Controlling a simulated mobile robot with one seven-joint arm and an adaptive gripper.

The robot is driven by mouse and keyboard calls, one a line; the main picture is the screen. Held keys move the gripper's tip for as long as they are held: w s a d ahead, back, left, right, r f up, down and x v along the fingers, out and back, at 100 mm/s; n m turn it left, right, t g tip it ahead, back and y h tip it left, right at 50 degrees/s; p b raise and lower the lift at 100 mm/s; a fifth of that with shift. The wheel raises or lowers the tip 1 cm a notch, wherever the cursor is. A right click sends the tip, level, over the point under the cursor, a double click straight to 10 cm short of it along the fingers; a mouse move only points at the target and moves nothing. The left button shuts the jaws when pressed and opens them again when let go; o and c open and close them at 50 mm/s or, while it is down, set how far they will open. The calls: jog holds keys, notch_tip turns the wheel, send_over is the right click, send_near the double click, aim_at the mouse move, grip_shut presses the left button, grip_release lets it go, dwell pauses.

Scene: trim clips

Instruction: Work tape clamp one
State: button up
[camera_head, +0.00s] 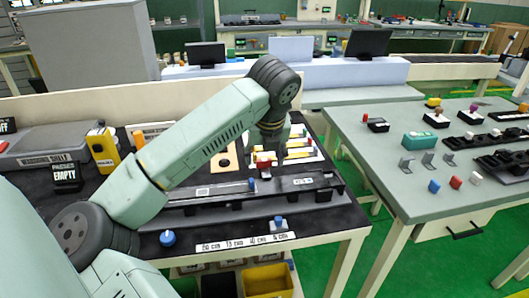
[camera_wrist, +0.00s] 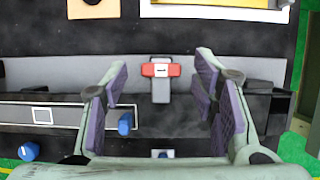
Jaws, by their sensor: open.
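The tape clamp has a red crossbar with a white label (camera_wrist: 161,70) on a grey upright tab (camera_wrist: 161,91), on the long dark fixture. The label's mark is too small to read surely. In the head view a red part (camera_head: 265,171) shows just below my gripper (camera_head: 268,148). In the wrist view my gripper (camera_wrist: 161,82) is open and empty, its purple-padded fingers well apart on either side of the clamp in the picture. No finger appears to touch it. The height between them is hard to tell.
A blue knob (camera_wrist: 125,123) stands on the fixture's strip, left of the clamp and close to my left finger in the picture. Another blue knob (camera_head: 167,238) is on the table front. A yellow box (camera_head: 102,147) and an "EMPTY" sign (camera_head: 66,175) stand left.

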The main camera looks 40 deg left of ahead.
jog(key=shift+w+a+f, duration=0.15)
jog(key=shift+f, duration=0.35)
jog(key=c, duration=1.2)
jog(key=shift+o, duration=0.2)
